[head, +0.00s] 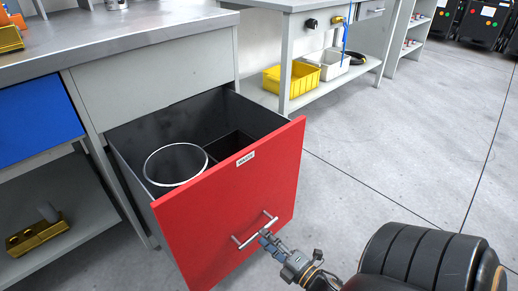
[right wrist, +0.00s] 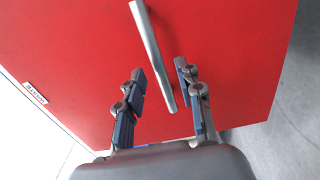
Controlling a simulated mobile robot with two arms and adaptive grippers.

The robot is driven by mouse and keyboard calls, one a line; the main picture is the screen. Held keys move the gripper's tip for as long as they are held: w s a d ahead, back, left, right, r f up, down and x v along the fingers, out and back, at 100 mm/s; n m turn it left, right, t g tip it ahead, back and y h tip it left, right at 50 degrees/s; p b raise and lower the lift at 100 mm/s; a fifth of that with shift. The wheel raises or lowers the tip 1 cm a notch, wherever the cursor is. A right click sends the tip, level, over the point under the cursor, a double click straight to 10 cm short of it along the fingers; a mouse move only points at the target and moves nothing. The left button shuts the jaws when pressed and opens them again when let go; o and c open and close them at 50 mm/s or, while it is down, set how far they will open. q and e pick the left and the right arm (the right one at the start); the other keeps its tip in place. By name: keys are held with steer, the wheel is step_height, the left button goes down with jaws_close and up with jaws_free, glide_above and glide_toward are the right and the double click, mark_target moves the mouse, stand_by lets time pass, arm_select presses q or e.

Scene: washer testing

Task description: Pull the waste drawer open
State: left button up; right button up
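The waste drawer (head: 240,205) has a red front with a small white label and stands pulled well out of the grey bench. Its inside shows a round bin (head: 176,164) and a dark square compartment (head: 230,145). The metal bar handle (head: 254,230) sits low on the red front; it also shows in the right wrist view (right wrist: 152,50). My right gripper (head: 266,238) is at the handle. In the right wrist view its fingers (right wrist: 160,82) are spread, with the handle's lower end between them and gaps beside it. Contact cannot be told. My left gripper is not in view.
A blue drawer front (head: 38,118) is to the left, above a shelf with a brass-coloured part (head: 38,234). A second bench at the back holds a yellow bin (head: 292,78) and a white bin (head: 330,64). The floor to the right is clear.

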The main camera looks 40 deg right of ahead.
steer(key=s, duration=0.8)
